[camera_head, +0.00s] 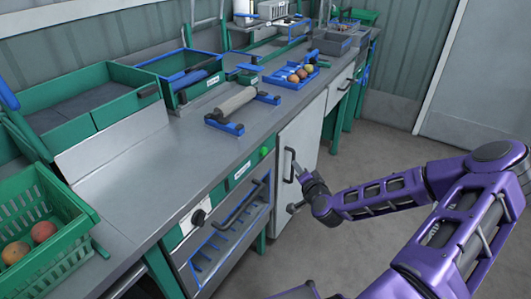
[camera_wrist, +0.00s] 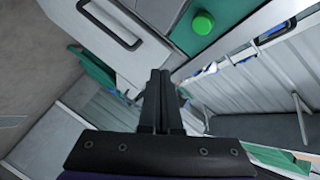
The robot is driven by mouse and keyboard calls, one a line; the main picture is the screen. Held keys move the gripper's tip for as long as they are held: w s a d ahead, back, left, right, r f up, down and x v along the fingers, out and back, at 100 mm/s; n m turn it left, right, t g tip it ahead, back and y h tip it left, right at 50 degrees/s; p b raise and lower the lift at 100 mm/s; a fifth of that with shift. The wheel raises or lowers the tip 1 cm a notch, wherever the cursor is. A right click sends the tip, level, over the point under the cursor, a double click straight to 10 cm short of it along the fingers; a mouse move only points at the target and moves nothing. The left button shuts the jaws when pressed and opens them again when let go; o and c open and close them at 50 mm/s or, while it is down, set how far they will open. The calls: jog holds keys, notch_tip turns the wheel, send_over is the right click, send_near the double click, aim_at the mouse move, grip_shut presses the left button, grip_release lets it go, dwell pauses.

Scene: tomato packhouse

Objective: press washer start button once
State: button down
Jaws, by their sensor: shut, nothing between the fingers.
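The washer start button is a round green button (camera_head: 264,151) on the green front panel below the counter edge, left of a white cabinet door. It also shows large in the wrist view, as a green button (camera_wrist: 203,22) at top centre-right. My gripper (camera_wrist: 160,72) is shut and empty, its two dark fingers together. In the wrist view the fingertips appear below and left of the button, apart from it. In the head view my gripper (camera_head: 299,170) is in front of the white door, right of the button and lower. The button is unobstructed.
The white door (camera_head: 302,135) has a dark handle close to my gripper. The washer front (camera_head: 228,225) has a black dial (camera_head: 198,217) and a bar handle. The counter holds a roller (camera_head: 237,101), a blue tray with tomatoes and green crates. The floor at right is clear.

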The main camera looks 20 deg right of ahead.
jog(key=w+a, duration=0.5)
jog(key=w, duration=0.1)
jog(key=shift+w, duration=0.35)
jog(key=shift+w+a, duration=0.15)
jog(key=shift+a, duration=0.05)
dwell(1.8)
jog(key=shift+w+a, duration=0.15)
jog(key=shift+w, duration=0.05)
jog(key=shift+w+a, duration=0.35)
dwell(0.8)
jog(key=shift+s+d, duration=0.6)
jog(key=shift+s, duration=0.1)
jog(key=shift+s+d, duration=0.8)
jog(key=shift+s, duration=0.2)
jog(key=shift+s+d, duration=0.75)
jog(key=shift+s, duration=0.25)
jog(key=shift+f, duration=0.15)
